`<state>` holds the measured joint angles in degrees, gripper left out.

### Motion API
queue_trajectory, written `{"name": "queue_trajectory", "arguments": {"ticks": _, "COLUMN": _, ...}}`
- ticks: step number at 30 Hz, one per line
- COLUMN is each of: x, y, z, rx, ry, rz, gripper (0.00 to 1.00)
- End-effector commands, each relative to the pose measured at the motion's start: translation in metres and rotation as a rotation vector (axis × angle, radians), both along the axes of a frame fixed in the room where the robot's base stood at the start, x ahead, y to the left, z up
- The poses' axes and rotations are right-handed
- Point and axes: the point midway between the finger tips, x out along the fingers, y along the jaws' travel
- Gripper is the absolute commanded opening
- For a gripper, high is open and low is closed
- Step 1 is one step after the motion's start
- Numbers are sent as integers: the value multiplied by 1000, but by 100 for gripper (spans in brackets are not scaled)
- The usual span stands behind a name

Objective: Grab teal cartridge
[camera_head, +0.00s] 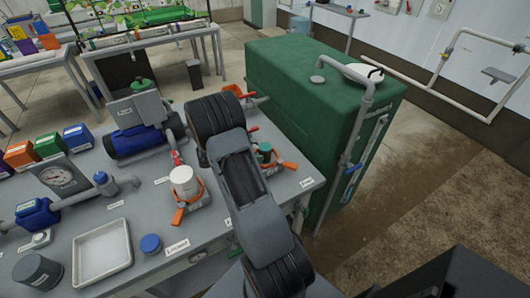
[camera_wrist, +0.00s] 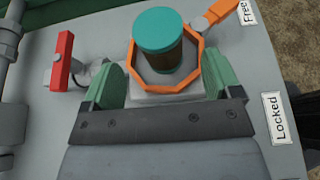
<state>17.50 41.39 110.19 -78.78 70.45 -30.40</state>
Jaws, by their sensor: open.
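The teal cartridge (camera_wrist: 167,36) stands upright inside an orange octagonal collar (camera_wrist: 136,72) in the wrist view. Its cap is teal and its body is dark brown. The collar's orange lever (camera_wrist: 222,14) points to the upper right, close to the "Free" label (camera_wrist: 246,11); the "Locked" label (camera_wrist: 279,118) is lower down. My gripper (camera_wrist: 155,70) is open, with its green fingers on either side of the collar's near part and nothing held. Whether they touch it is unclear. In the head view the cartridge (camera_head: 265,148) shows just right of my arm, which hides my gripper.
A white cartridge (camera_head: 183,178) stands in another orange collar left of my arm. A red valve handle (camera_wrist: 62,61) rises left of the teal cartridge. A green tank (camera_head: 300,95) stands behind the bench, and a white tray (camera_head: 102,252) lies at the front left.

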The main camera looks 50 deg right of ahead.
Motion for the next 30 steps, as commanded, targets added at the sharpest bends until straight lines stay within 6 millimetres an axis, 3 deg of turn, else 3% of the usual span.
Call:
{"name": "queue_trajectory", "arguments": {"ticks": 7, "x": -5, "y": -13, "z": -4, "rx": 1, "ry": 0, "rz": -2, "gripper": 84}}
{"name": "queue_trajectory", "arguments": {"ticks": 18, "x": -17, "y": -50, "z": -20, "rx": 1, "ry": 0, "rz": -1, "gripper": 84}}
{"name": "queue_trajectory", "arguments": {"ticks": 27, "x": -18, "y": -53, "z": -21, "rx": 2, "ry": -2, "rz": 1, "gripper": 84}}
{"name": "queue_trajectory", "arguments": {"ticks": 30, "x": -18, "y": -53, "z": -21, "rx": 1, "ry": -2, "rz": 1, "gripper": 74}}
